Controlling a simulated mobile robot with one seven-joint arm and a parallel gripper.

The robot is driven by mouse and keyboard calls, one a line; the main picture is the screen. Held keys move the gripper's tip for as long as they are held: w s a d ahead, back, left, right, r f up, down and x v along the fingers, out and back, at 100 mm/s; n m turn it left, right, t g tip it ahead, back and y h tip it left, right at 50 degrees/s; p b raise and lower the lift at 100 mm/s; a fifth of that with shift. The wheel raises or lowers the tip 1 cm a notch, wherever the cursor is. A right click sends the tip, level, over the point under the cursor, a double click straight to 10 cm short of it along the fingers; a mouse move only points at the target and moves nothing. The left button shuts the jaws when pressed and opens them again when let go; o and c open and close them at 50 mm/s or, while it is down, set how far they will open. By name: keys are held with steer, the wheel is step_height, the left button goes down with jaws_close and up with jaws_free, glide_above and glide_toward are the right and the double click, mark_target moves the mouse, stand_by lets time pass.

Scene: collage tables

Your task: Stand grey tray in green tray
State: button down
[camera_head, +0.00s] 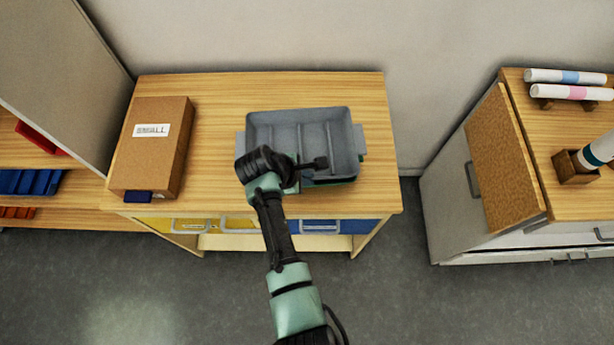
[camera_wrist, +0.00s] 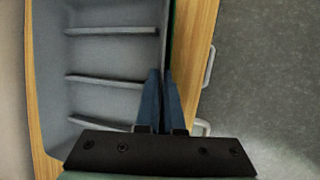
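The grey tray (camera_head: 262,128) is an open box with several cross dividers, upright above the middle right of the wooden table. It also shows in the wrist view (camera_wrist: 105,52). Only a thin strip of the green tray (camera_head: 345,182) shows below the grey tray's front right edge; the rest is hidden. The grey tray is over the green one, but I cannot tell whether it rests fully in it. My gripper (camera_head: 322,163) is at the grey tray's front wall. In the wrist view its blue fingers (camera_wrist: 161,78) are close together, pinching that wall.
A brown labelled box (camera_head: 155,145) stands at the table's left, with a small dark blue item (camera_head: 138,196) before it. The tabletop (camera_head: 220,95) is clear between box and tray. A grey panel rises at left; a cabinet (camera_head: 450,195) stands across a floor gap at right.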

steer(key=shift+s+f, duration=0.15)
steer(key=shift+f, duration=0.1)
